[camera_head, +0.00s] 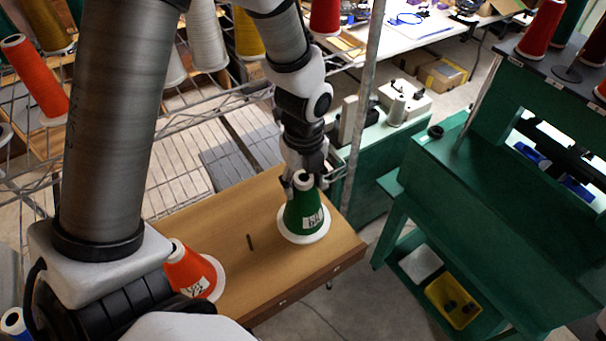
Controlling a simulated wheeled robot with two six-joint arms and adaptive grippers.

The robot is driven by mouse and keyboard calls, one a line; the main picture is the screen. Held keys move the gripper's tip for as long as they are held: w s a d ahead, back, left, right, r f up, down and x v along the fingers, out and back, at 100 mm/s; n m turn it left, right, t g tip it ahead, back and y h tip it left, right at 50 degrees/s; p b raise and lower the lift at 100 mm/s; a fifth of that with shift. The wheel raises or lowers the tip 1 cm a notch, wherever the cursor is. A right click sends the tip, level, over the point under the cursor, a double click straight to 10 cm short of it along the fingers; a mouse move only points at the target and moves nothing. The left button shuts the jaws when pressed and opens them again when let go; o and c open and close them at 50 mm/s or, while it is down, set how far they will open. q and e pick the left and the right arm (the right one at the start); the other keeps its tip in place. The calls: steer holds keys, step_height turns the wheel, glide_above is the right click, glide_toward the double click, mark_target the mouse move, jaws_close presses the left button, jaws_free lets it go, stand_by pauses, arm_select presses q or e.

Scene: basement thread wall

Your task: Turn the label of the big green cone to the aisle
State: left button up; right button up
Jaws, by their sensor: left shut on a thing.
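The big green cone (301,217) stands upright on its white base on a brown wooden board (240,276), near the board's right end. Its white label (313,219) faces the camera, slightly to the right. My left gripper (303,180) comes down from above and is shut on the top of the cone. The fingertips are small in the picture and partly hidden by the cone's top. My right gripper is not in view.
An orange cone (188,268) with a label stands on the board's near left part. Wire shelving (180,120) with several thread cones is behind. A green machine bench (480,190) stands to the right. Bare floor lies between.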

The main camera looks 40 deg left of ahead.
arm_select(q)
steer(key=shift+m, duration=0.3)
steer(key=shift+f, duration=0.2)
steer(key=o, duration=1.2)
steer(key=shift+c, duration=0.2)
steer(key=shift+r, duration=0.1)
